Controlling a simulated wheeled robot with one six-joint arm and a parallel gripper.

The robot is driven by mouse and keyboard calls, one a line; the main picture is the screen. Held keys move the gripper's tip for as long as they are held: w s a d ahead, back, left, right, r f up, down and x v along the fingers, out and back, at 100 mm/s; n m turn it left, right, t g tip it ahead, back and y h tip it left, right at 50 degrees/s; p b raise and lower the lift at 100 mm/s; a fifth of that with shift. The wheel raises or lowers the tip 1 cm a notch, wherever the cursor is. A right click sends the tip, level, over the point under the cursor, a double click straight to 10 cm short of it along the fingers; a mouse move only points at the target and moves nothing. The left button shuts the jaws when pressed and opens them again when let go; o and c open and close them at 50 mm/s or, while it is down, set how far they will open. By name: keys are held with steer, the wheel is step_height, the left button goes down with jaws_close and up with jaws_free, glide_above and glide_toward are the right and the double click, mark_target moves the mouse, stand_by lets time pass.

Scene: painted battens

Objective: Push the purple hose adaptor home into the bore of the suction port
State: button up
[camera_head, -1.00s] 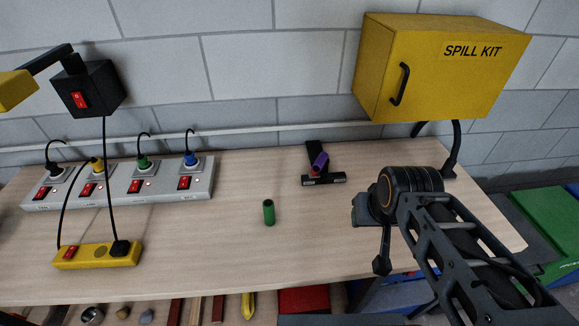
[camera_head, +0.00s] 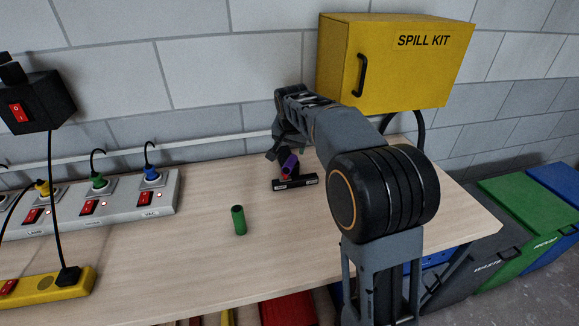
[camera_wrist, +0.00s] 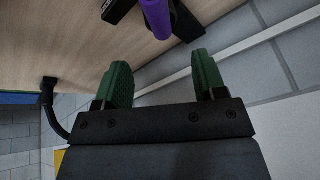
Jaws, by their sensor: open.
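The purple hose adaptor (camera_head: 290,163) leans tilted on a low black stand (camera_head: 297,182) on the table, with a small red part beside its lower end. In the wrist view the adaptor (camera_wrist: 157,17) shows at the top, just beyond the fingertips. My gripper (camera_wrist: 163,76) is open and empty, its two green-padded fingers apart, and the adaptor is not between them. In the head view my gripper (camera_head: 275,150) hangs close to the adaptor, partly hidden by my arm. I cannot clearly make out the suction port or its bore.
A grey socket strip (camera_head: 120,208) and a yellow power strip (camera_head: 45,288) lie farther left. The yellow spill kit box (camera_head: 395,62) hangs behind my arm. The front middle of the table is clear.

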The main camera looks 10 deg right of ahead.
mark_target(291, 160)
steer(key=p+x, duration=0.1)
steer(key=x, duration=0.9)
steer(key=shift+d+f, duration=0.1)
steer(key=shift+f, duration=0.2)
steer(key=shift+c, duration=0.2)
steer(key=c, duration=1)
steer(key=shift+r, duration=0.15)
